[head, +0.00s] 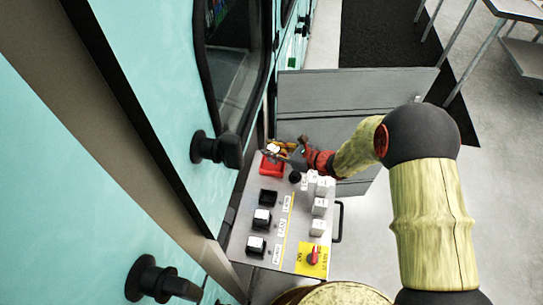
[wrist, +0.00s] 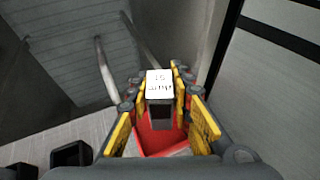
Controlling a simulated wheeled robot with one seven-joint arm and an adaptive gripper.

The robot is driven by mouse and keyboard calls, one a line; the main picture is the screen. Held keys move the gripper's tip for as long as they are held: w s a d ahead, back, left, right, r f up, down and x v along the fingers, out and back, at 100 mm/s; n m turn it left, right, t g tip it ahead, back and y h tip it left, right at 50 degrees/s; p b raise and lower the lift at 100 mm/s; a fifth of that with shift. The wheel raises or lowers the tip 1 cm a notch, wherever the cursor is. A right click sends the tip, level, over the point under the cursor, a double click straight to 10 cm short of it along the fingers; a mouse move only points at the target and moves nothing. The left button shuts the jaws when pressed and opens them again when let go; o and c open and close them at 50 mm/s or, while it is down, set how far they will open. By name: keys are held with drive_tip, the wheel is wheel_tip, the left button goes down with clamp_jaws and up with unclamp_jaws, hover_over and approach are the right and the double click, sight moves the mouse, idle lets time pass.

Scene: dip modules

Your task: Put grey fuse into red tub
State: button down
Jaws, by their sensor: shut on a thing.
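The grey fuse (wrist: 160,112) has a white printed label on top and a dark body. It is held between the yellow-padded fingers of my gripper (wrist: 163,100). In the head view the fuse shows as a small pale spot (head: 273,148) at the tip of my gripper (head: 279,149). The red tub (head: 271,171) is at the far left end of the grey panel, just below my gripper in the picture. In the wrist view the red tub (wrist: 147,143) shows between and behind the fingers, with the fuse over it. The fuse's lower end is hard to make out.
An empty black tub (head: 269,197) and two black tubs (head: 261,219) with modules line the panel (head: 240,240). Several white modules (head: 319,206) stand on its right side. A red switch (head: 313,256) sits on yellow. A teal cabinet wall with black knobs (head: 215,149) borders the left.

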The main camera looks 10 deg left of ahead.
drive_tip(key=shift+f+b, duration=0.75)
drive_tip(key=shift+f, duration=0.8)
drive_tip(key=shift+f, duration=0.2)
drive_tip(key=c, duration=1.6)
unclamp_jaws()
drive_tip(key=shift+r, duration=0.1)
